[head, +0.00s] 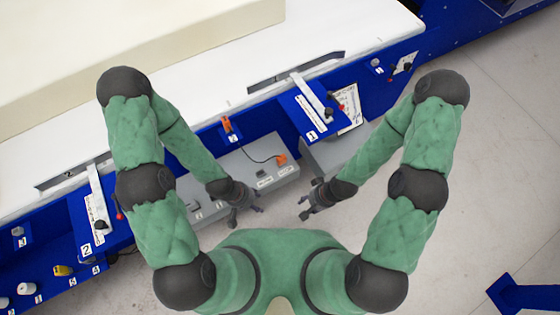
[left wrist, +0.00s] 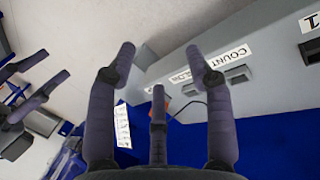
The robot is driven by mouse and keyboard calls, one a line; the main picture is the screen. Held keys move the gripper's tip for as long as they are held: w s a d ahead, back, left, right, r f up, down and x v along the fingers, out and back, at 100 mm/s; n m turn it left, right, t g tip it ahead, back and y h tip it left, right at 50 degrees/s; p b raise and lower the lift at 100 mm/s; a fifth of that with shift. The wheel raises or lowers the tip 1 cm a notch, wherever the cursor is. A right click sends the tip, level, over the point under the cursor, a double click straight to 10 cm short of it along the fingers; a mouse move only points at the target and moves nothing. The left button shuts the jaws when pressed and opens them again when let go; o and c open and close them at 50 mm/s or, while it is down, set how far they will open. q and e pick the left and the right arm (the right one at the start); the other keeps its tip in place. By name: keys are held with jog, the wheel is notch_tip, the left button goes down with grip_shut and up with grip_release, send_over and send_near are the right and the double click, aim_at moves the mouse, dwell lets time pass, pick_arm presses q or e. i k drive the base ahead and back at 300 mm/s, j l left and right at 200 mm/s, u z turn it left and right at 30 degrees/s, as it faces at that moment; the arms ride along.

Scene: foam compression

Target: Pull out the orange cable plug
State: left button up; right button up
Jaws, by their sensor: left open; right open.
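An orange plug (head: 281,160) sits at the upper right of the grey control box (head: 262,163) in the head view. A thin black cable runs from it to the left, toward a second orange piece (head: 227,124) on the blue frame above. In the left wrist view a small orange patch (left wrist: 188,90) with dark cable shows partly hidden behind my fingers. My left gripper (head: 249,209) is open and empty, below and left of the orange plug, near the box's front edge. My right gripper (head: 306,199) is open and empty, below and right of the plug. Neither touches it.
A blue panel with a lever (head: 312,97) marked 1 stands at the upper right, and another lever (head: 98,195) marked 2 at the left. A large cream foam block (head: 130,40) lies on the white table (head: 330,40). Bare floor (head: 470,180) lies right.

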aim_at(280, 161)
jog(key=u, duration=2)
jog(key=k+l, duration=0.7)
jog(key=l+u, duration=0.05)
jog(key=l, duration=0.1)
